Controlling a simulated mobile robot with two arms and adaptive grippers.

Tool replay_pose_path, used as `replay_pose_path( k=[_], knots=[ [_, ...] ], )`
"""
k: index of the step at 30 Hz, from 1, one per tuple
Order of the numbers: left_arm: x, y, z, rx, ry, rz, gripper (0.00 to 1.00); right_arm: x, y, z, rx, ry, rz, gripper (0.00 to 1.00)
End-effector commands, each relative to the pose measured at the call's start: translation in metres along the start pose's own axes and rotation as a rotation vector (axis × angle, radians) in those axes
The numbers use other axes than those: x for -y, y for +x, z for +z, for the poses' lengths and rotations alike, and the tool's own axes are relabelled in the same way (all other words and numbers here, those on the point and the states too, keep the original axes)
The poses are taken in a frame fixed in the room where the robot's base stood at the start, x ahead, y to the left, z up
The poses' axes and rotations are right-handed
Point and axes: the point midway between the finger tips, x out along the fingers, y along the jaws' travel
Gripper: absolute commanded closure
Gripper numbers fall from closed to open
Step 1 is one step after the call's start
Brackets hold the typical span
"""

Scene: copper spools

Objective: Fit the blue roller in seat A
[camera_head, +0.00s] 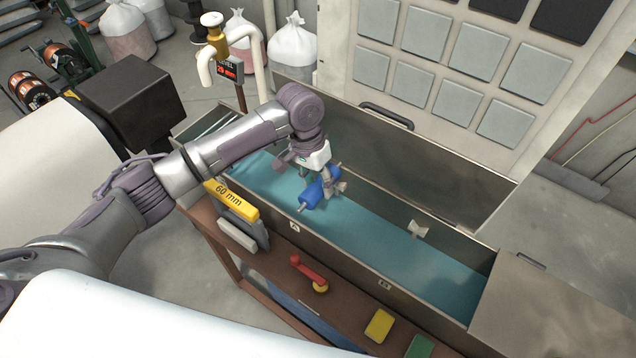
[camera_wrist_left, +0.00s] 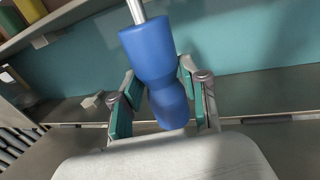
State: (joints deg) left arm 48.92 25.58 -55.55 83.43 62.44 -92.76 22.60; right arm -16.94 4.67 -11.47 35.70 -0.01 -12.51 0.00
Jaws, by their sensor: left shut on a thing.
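The blue roller (camera_head: 312,195), with a light metal shaft at its ends, is in my left gripper (camera_head: 316,178) over the trough's teal bath (camera_head: 390,238). In the left wrist view the roller (camera_wrist_left: 150,52) lies between the two green-padded fingers of the left gripper (camera_wrist_left: 158,78), which are shut on it. The label A (camera_head: 294,226) is on the trough's near wall, close to the roller's near shaft end. The roller is slanted; whether its shaft touches a seat I cannot tell. The gripper partly hides its middle. My right gripper is not in view.
A pale bracket (camera_head: 418,229) sits at the far side of the bath; label B (camera_head: 384,284) is on the near wall. A brown shelf in front holds a yellow 60 mm block (camera_head: 231,200), a red crank (camera_head: 308,270) and a yellow block (camera_head: 380,325). The steel cabinet rises behind.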

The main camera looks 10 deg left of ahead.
Motion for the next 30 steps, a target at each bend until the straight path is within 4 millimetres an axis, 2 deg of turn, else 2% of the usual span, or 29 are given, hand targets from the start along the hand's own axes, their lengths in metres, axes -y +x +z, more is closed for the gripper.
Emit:
replay_pose_path(
  k=[1, 6, 17, 30],
  knots=[
    [0.001, 0.006, 0.000, -0.001, 0.001, 0.000, 1.00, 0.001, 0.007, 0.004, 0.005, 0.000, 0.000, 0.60],
    [0.003, 0.015, 0.000, -0.002, 0.001, -0.001, 1.00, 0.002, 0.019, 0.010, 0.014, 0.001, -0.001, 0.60],
    [0.007, 0.035, 0.000, -0.001, 0.001, -0.001, 1.00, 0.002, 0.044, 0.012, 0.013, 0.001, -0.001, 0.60],
    [0.012, 0.062, 0.000, 0.000, -0.001, 0.000, 1.00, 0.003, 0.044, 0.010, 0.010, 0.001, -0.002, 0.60]
  ],
)
